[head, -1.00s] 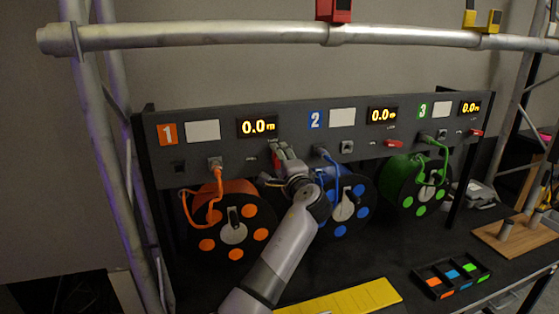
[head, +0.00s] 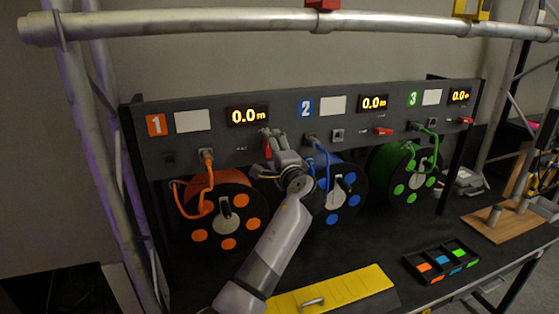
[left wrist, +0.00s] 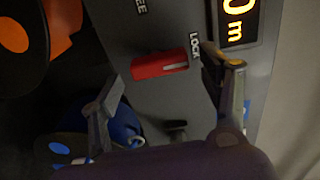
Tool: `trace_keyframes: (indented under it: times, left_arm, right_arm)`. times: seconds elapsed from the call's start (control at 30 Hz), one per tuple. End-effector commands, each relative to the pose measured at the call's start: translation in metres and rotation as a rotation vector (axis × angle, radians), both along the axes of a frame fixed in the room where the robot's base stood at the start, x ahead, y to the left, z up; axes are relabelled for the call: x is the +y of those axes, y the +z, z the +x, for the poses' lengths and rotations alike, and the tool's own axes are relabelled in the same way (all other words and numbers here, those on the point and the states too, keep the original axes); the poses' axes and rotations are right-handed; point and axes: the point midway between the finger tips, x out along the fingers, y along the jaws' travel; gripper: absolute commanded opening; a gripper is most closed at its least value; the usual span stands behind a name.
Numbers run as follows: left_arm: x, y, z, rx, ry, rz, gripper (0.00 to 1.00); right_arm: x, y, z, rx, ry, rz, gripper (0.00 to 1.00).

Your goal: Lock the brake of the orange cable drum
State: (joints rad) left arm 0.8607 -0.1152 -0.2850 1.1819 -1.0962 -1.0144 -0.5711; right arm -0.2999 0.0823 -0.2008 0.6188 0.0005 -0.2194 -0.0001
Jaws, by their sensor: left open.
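The orange cable drum (head: 229,217) hangs below panel section 1, with an orange cable plugged in above it. Its red brake lever (head: 267,147) is on the panel under the 0.0 m display and stands upright. My left gripper (head: 273,137) is at this lever. In the wrist view the open left gripper (left wrist: 165,68) has one finger on either side of the lever. I cannot tell whether either finger touches it. My right gripper is out of view.
The blue drum (head: 336,207) and green drum (head: 407,180) hang to the right, their red levers (head: 383,131) lying sideways. A yellow case (head: 340,288) and a tray of coloured pieces (head: 440,262) are on the black table. A metal truss pipe (head: 200,22) crosses above.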

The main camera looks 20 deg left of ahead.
Motion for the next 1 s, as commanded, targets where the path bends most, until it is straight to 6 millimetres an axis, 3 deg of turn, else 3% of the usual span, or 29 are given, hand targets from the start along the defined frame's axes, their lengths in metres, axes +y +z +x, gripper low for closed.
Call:
trace_keyframes:
  times: [0.5, 1.0]
  left_arm:
    - [-0.055, -0.001, -0.081, 0.0, -0.003, -0.001, 0.7]
    - [-0.061, -0.002, -0.091, 0.002, -0.002, -0.005, 0.7]
  right_arm:
    - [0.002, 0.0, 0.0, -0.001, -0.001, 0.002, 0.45]
    - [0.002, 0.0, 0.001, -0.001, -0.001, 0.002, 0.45]
